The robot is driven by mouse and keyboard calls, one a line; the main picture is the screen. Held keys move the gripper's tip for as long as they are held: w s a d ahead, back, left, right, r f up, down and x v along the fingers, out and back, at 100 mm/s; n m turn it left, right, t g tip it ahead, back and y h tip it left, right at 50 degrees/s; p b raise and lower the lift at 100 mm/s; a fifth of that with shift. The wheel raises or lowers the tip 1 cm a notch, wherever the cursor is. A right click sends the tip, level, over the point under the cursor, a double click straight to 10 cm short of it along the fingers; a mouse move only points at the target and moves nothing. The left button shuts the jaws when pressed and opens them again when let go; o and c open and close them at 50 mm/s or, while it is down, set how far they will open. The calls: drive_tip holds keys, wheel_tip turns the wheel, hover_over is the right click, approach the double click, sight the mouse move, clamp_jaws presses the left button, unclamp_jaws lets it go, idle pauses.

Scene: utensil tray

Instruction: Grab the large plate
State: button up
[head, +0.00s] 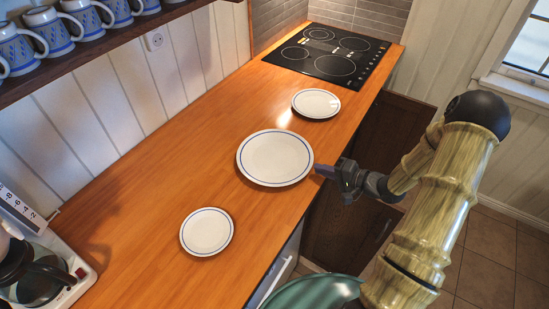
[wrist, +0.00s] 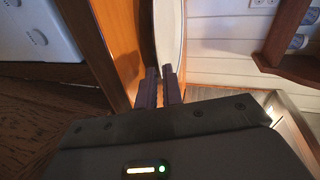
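The large plate (head: 275,157), white with a blue ring near its rim, lies on the wooden counter between two smaller plates, close to the front edge. My gripper (head: 320,171) is at its right rim, coming in from the right. In the wrist view, the plate (wrist: 168,35) shows nearly edge-on just beyond the fingertips. My gripper's fingers (wrist: 160,80) are close together with a narrow gap, in line with the rim. I cannot tell whether they touch or clamp the rim. No lift of the plate is visible.
A small plate (head: 207,231) lies nearer on the counter (head: 150,180), and another (head: 316,103) lies farther back by the black cooktop (head: 328,54). A coffee maker (head: 40,270) stands at lower left. Several blue mugs (head: 50,32) sit on the wall shelf.

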sight(309, 164)
drive_tip(key=x, duration=0.2)
drive_tip(key=p+x, duration=0.1)
drive_tip(key=x, duration=0.1)
drive_tip(key=shift+w+d+r, duration=0.15)
drive_tip(key=shift+w, duration=0.2)
drive_tip(key=shift+w+a+f, duration=0.2)
drive_tip(key=shift+w+a, duration=0.1)
drive_tip(key=shift+a, duration=0.05)
clamp_jaws()
drive_tip(key=shift+s+d, duration=0.1)
drive_tip(key=shift+s, duration=0.05)
idle(1.2)
